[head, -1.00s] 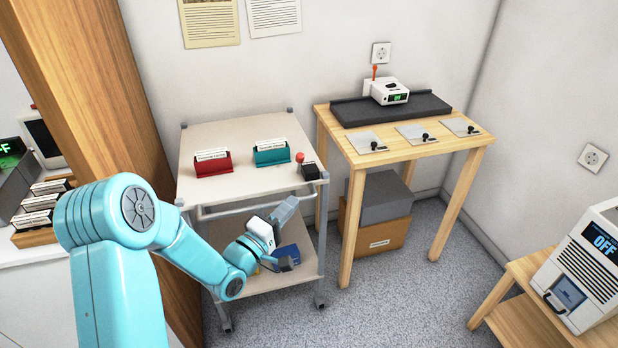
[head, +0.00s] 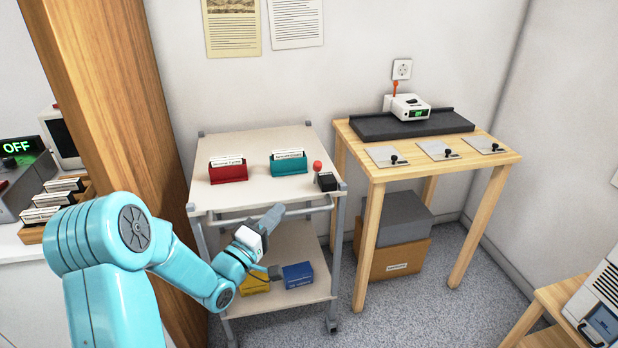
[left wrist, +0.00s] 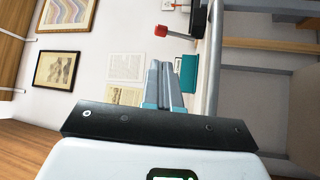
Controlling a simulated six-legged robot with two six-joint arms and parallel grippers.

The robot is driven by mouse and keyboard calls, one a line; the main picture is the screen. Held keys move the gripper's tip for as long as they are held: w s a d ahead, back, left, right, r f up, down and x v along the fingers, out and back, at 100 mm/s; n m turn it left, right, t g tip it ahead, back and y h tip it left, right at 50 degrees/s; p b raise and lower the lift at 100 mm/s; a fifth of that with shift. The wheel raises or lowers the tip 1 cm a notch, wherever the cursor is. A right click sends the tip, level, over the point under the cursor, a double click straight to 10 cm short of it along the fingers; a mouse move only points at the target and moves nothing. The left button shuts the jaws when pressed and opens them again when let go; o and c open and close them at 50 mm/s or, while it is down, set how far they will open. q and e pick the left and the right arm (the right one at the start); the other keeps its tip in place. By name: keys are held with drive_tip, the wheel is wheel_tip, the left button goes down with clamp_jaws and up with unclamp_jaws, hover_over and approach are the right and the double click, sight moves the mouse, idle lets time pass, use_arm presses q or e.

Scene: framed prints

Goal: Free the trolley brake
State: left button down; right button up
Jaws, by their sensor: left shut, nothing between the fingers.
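The trolley (head: 250,188) stands by the wall, its pale top clear at the front. At its front right corner, a lever with a red ball knob (head: 317,165) rises from a black block (head: 327,182). It appears to be the brake lever; the red knob (left wrist: 161,31) also shows beyond the fingers in the left wrist view. My left gripper (head: 281,209) is shut and empty, in front of the trolley near its front handle bar (head: 230,219), below and left of the knob. In the left wrist view its fingers (left wrist: 166,85) are together. My right gripper is not in view.
Red (head: 228,170) and teal (head: 288,163) card boxes sit on the trolley top; a blue box (head: 298,275) and a yellow box (head: 255,285) sit on its lower shelf. A wooden table (head: 352,140) stands right, a wooden panel (head: 110,110) left. Floor between table and right-hand stand is clear.

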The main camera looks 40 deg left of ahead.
sight(315, 168)
use_arm(q)
drive_tip(key=x, duration=1.4)
drive_tip(key=w+a+n+g+p, duration=0.1)
drive_tip(key=p, duration=0.2)
drive_tip(key=a+r+n+g+p, duration=0.1)
drive_tip(key=n+p, duration=0.1)
drive_tip(key=p, duration=0.1)
drive_tip(key=w+a+r+n+g+p, duration=0.1)
drive_tip(key=g+p, duration=0.1)
drive_tip(key=p, duration=0.2)
drive_tip(key=shift+w, duration=0.3)
drive_tip(key=shift+r, duration=0.1)
drive_tip(key=shift+s, duration=0.15)
